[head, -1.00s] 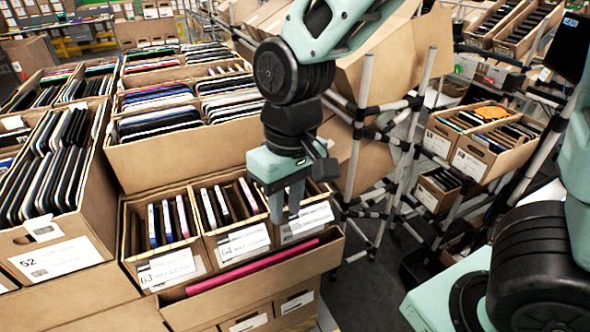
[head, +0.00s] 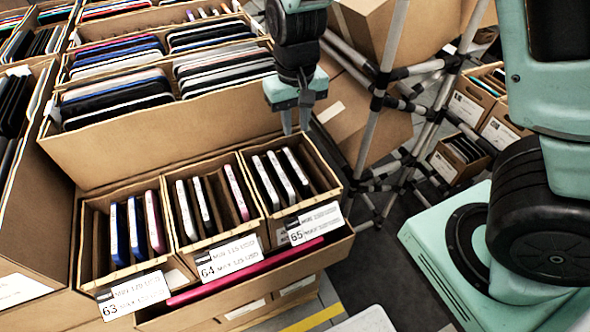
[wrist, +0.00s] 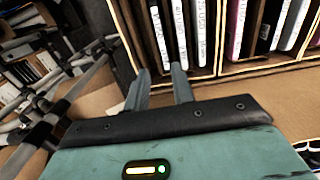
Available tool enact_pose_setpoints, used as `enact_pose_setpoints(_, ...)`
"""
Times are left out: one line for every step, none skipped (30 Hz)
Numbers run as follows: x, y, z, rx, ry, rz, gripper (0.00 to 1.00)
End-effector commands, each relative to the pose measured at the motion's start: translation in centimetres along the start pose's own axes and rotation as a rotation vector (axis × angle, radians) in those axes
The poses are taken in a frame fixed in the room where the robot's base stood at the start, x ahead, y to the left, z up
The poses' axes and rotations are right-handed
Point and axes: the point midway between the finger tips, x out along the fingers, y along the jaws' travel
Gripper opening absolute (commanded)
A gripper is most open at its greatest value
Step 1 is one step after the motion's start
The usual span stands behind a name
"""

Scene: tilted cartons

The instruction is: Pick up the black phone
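Several slim phones stand on edge in small cartons. Carton 65 (head: 327,197) holds three dark-faced phones with pale edges, one of them a black-looking phone (head: 280,177); these also show in the wrist view (wrist: 181,32). Carton 64 (head: 252,231) holds dark, pale-edged phones (head: 186,211) and a pink-edged one (head: 236,193). I cannot tell which single phone is the black phone meant. My gripper (head: 296,128) is open and empty, near the back of carton 65. In the wrist view its two fingers (wrist: 161,80) are apart, with the phones of carton 65 beyond them.
Carton 63 (head: 88,286) on the left holds blue and pink phones. A long pink item (head: 245,275) lies in front of the cartons. Big cartons of tablets (head: 120,105) stand behind. A pipe rack (head: 383,75) rises close on the right.

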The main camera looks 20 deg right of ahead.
Motion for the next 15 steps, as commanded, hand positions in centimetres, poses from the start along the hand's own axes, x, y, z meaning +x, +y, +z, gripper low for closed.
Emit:
enact_pose_setpoints(1.1,0.1,0.1,0.002,-0.006,0.003,0.25)
enact_pose_setpoints(1.8,0.1,0.1,0.002,-0.006,0.003,0.25)
enact_pose_setpoints(2.6,0.1,0.1,0.002,-0.005,0.003,0.25)
enact_pose_setpoints(3.2,0.1,0.1,0.003,-0.006,0.002,0.25)
enact_pose_setpoints(3.8,0.1,0.1,0.001,-0.004,0.002,0.25)
enact_pose_setpoints(4.6,0.1,0.1,0.002,-0.005,0.002,0.25)
enact_pose_setpoints(5.1,0.1,0.1,0.001,-0.004,0.002,0.25)
enact_pose_setpoints(5.5,0.1,0.1,0.002,-0.004,0.002,0.25)
enact_pose_setpoints(6.1,0.0,0.1,0.002,-0.003,0.001,0.25)
enact_pose_setpoints(6.4,0.0,0.1,0.0,-0.003,0.001,0.25)
enact_pose_setpoints(6.7,0.0,0.1,0.0,-0.002,0.0,0.25)
enact_pose_setpoints(7.0,0.0,0.0,0.001,-0.001,0.0,0.25)
enact_pose_setpoints(7.1,0.0,0.0,0.002,0.0,0.0,0.25)
enact_pose_setpoints(7.3,0.0,0.0,0.001,-0.001,0.0,0.25)
enact_pose_setpoints(7.4,0.0,0.1,0.001,-0.001,0.0,0.25)
